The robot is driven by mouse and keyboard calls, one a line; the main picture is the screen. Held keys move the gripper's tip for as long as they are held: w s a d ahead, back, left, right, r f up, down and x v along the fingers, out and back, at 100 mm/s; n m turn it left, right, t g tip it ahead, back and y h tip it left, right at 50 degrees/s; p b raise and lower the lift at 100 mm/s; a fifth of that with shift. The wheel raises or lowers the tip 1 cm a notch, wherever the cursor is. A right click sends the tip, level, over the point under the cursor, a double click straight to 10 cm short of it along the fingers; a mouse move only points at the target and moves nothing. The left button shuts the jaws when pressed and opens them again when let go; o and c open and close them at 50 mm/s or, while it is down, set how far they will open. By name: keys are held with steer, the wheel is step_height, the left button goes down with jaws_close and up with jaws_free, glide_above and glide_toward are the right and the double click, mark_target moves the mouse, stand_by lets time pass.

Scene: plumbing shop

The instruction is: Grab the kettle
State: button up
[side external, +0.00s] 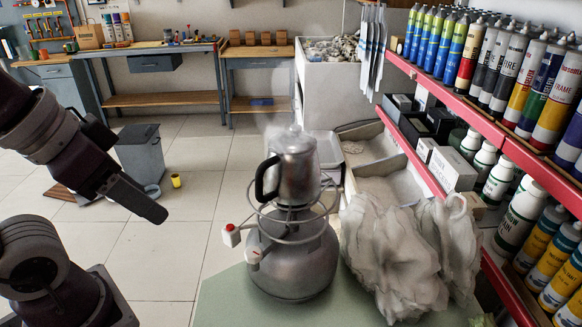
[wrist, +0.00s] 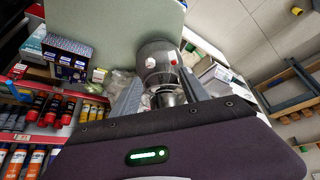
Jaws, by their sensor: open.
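A silver kettle (side external: 294,172) with a black handle stands upright on a wire ring atop a round metal gas canister (side external: 290,268) with red-and-white knobs. In the wrist view, the kettle (wrist: 168,97) is partly hidden by my gripper's body, and the canister (wrist: 156,62) shows beyond it. My gripper (side external: 155,208) is open and empty, left of the kettle and apart from it in the side view. In the wrist view, the fingers of my gripper (wrist: 160,80) appear on either side of the kettle and canister.
The canister stands on a pale green surface (side external: 222,300). Crumpled translucent plastic bags (side external: 390,255) lie close to its right. A red-edged shelf (side external: 470,120) with tubes and bottles runs along the right. Workbenches (side external: 150,48) line the back. Space between my gripper and the kettle looks clear.

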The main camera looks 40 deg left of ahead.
mark_target(271, 143)
steer(key=o, duration=0.9)
steer(key=w+a+r+t+y, duration=0.2)
steer(key=w+a+r+t, duration=0.3)
steer(key=w, duration=0.4)
steer(key=w+a+r+t+y, duration=0.1)
steer(key=w+a+r+t, duration=0.15)
steer(key=w+a, duration=0.55)
steer(key=w+d+f+m+h, duration=0.2)
steer(key=w+d+f+h, duration=0.1)
steer(key=d, duration=0.1)
steer(key=w+d+f+m+g+h, duration=0.1)
steer(key=w+d+f+m+h, duration=0.1)
steer(key=w+d+f+h, duration=0.1)
steer(key=w+d+f+m+g+h, duration=0.1)
steer(key=w+d+f+m+h, duration=0.1)
steer(key=d, duration=0.5)
steer(key=shift+w+d+f+m+g+h, duration=0.2)
steer(key=shift+w+f+h, duration=0.25)
steer(key=shift+f+h, duration=0.15)
steer(key=shift+w+d+f+m+g+h, duration=0.1)
steer(key=shift+w+f+m+h, duration=0.1)
steer(key=shift+w+f+h, duration=0.35)
